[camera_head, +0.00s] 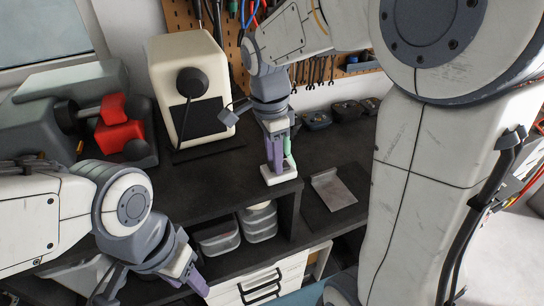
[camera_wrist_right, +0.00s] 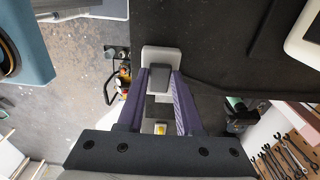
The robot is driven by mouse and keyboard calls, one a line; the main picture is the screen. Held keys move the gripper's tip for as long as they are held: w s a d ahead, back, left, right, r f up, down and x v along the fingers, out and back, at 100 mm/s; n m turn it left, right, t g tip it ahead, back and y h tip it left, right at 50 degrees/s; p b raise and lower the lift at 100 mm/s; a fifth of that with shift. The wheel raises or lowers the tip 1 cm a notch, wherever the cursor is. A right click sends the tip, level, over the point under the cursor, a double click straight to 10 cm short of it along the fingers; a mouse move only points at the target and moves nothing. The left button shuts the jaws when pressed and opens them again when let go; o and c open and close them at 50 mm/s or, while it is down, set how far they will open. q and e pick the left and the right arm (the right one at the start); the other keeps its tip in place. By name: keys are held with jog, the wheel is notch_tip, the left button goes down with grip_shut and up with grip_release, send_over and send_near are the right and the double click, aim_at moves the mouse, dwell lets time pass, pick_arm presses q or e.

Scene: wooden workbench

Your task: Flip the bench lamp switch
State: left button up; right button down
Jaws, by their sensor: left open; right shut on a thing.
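The lamp switch has a white base (camera_head: 280,175) at the bench edge in the head view. In the right wrist view, its grey lever (camera_wrist_right: 160,76) stands on the white base, between the purple fingers. My right gripper (camera_head: 276,165) points down over the base and is shut on the lever. The fingers hide most of the lever in the head view. My left gripper (camera_head: 196,284) is open and empty at the lower left, in front of the bench edge and apart from the switch. I cannot make out a lamp for certain.
A cream box with a black knob (camera_head: 190,82) stands behind on the dark bench (camera_head: 215,175). A red and grey vise-like tool (camera_head: 120,125) is at the left. A grey metal plate (camera_head: 333,190) lies right of the switch. Wrenches hang on the pegboard (camera_head: 180,14).

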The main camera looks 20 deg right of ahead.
aim_at(271, 166)
jog(key=c, duration=0.6)
grip_release()
jog(key=shift+o, duration=0.2)
notch_tip(271, 166, up, 11)
jog(key=b, duration=0.1)
jog(key=shift+a+f+b, duration=0.2)
jog(key=shift+a+b, duration=0.15)
jog(key=shift+b, duration=0.05)
jog(key=s+a+f+n+b, duration=0.1)
jog(key=f+n, duration=0.1)
jog(key=s+a+f+n, duration=0.1)
jog(key=a+f+n, duration=0.1)
jog(key=s+a+f+n+b, duration=0.1)
jog(key=a+f+n, duration=0.1)
jog(key=f, duration=0.1)
jog(key=shift+s+a+y+b, duration=0.1)
jog(key=shift+s+y+b, duration=0.2)
jog(key=s+a+f+n+b, duration=0.2)
jog(key=s+a+f+n, duration=0.1)
jog(key=s+f+n, duration=0.4)
jog(key=s+a+f+n+y+b, duration=0.1)
jog(key=s+a+f+n+b, duration=0.2)
jog(key=s+f+n, duration=0.4)
notch_tip(271, 166, down, 3)
jog(key=n, duration=0.5)
jog(key=shift+s+a, duration=0.15)
jog(key=shift+s, duration=0.1)
